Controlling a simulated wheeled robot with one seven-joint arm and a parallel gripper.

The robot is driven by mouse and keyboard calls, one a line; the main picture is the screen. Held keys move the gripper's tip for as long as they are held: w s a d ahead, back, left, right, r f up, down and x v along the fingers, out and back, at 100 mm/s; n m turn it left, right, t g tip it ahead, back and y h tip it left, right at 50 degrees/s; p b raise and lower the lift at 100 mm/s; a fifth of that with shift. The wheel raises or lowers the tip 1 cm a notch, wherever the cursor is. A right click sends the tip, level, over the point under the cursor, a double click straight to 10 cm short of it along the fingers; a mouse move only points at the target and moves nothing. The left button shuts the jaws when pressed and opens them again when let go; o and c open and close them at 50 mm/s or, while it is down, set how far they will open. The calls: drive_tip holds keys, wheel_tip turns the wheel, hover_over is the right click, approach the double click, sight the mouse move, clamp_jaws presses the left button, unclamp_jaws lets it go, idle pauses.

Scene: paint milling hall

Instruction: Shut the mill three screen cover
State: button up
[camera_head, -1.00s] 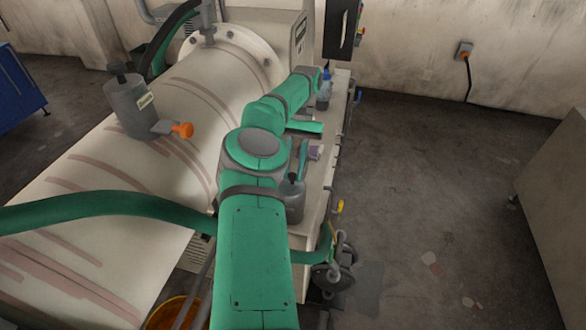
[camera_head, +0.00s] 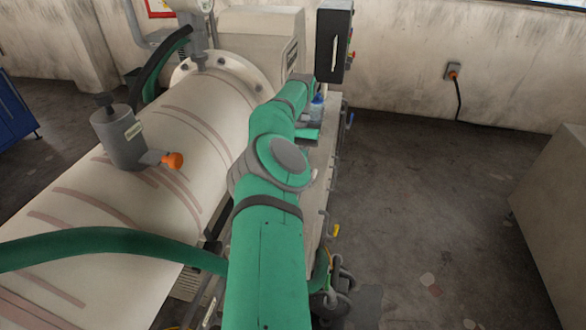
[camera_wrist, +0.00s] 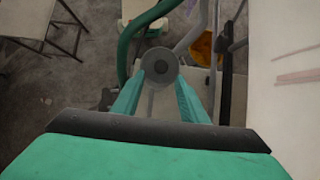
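My gripper (camera_wrist: 161,80) shows in the wrist view with its two green fingers apart. A round grey cap-like part (camera_wrist: 160,65) with a darker centre lies between and just beyond the fingertips. I cannot tell whether the fingers touch it, or whether it belongs to the screen cover. The big pale mill drum (camera_head: 185,125) lies left of my arm. A grey labelled cylinder (camera_head: 120,140) stands on the drum, with an orange knob (camera_head: 173,160) on a short lever. The label is too small to read.
A green hose (camera_head: 110,240) crosses in front of the drum. A dark control box (camera_head: 333,45) stands behind, with a bottle (camera_head: 317,108) below it. An orange bucket (camera_wrist: 204,45) shows in the wrist view. The floor (camera_head: 430,190) on the right is clear up to a grey cabinet (camera_head: 555,200).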

drive_tip(key=shift+v, duration=1.1)
